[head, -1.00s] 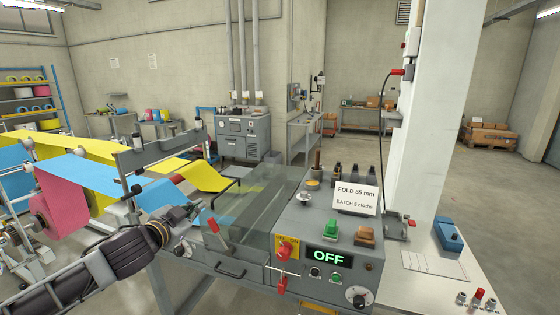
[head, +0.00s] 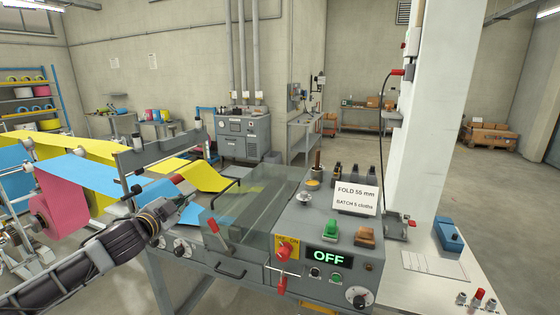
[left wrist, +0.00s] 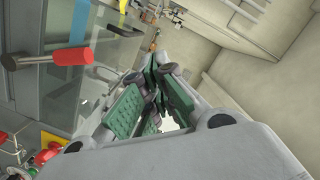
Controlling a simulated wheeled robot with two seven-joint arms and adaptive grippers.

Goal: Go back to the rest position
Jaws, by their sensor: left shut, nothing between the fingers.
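My left gripper (head: 186,191) is at the left end of the machine's grey front, beside the clear cover and over the coloured cloth webs. It is empty, and its green-padded fingers (left wrist: 152,104) are together in the left wrist view. The folding machine (head: 320,225) has a display reading OFF (head: 326,257) and a red and yellow switch (head: 287,248). A red-handled lever (head: 214,227) stands at the cover; a red handle also shows in the left wrist view (left wrist: 74,58), apart from the fingers. My right gripper is not in view.
A card reading "FOLD 55 mm, BATCH 5 cloths" (head: 356,198) stands on the machine. Pink, blue and yellow webs (head: 80,180) run in from the left. A white side table (head: 440,280) with a blue box (head: 448,236) is at right. Open floor (head: 430,180) lies behind.

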